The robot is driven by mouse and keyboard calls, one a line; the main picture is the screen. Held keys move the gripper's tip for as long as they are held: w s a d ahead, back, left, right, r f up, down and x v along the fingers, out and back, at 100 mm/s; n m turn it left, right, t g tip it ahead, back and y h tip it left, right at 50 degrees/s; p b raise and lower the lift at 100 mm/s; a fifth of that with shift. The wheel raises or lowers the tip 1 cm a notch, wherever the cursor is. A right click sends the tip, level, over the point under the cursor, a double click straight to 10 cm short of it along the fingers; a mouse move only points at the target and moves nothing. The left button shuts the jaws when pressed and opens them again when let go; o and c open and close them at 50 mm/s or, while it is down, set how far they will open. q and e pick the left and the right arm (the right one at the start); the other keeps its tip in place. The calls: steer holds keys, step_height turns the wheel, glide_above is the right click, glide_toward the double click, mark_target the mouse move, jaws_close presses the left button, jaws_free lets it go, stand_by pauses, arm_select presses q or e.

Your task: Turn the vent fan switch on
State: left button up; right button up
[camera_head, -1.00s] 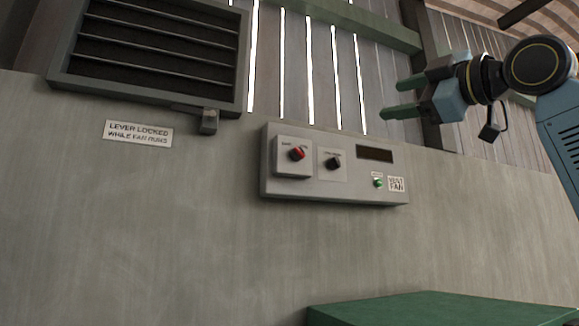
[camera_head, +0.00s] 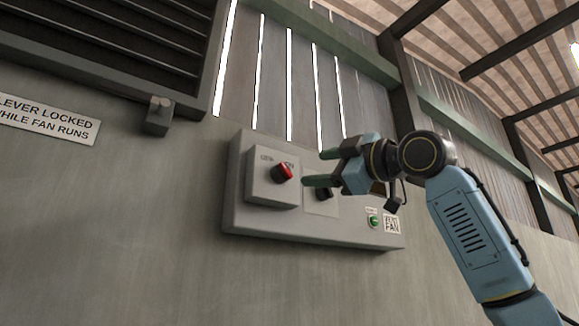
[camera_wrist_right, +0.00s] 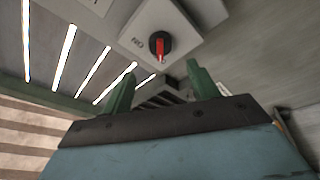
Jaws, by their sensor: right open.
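The grey vent fan control box (camera_head: 240,215) is mounted on the wall in the head view. On its left part is the switch, a red and black rotary knob (camera_head: 282,173), and a second black knob (camera_head: 324,193) is partly behind my gripper. My right gripper (camera_head: 320,168) is open and empty, its green fingers pointing left toward the red knob. In the right wrist view the red knob (camera_wrist_right: 160,45) lies ahead of the two spread fingers (camera_wrist_right: 160,86), apart from them. My left gripper is not in view.
A green indicator (camera_head: 374,221) and a "VENT FAN" label (camera_head: 391,225) are on the box's right part. A louvred vent (camera_head: 110,55) with a lever block (camera_head: 158,115) is at upper left, above a "LEVER LOCKED WHILE FAN RUNS" sign (camera_head: 45,118).

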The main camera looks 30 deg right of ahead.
mark_target(289, 172)
steer(key=p+x, duration=0.2)
steer(key=x, duration=0.5)
steer(key=shift+w+p, duration=0.2)
steer(key=shift+p, duration=0.1)
steer(key=shift+w+a, duration=0.15)
steer(key=shift+w, duration=0.2)
steer(key=shift+w+a, duration=0.15)
steer(key=shift+w, duration=0.4)
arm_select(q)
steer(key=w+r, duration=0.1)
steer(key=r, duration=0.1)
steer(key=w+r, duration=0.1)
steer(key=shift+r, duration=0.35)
arm_select(e)
steer(key=shift+s, duration=0.1)
steer(key=shift+c, duration=1)
steer(key=c, duration=0.8)
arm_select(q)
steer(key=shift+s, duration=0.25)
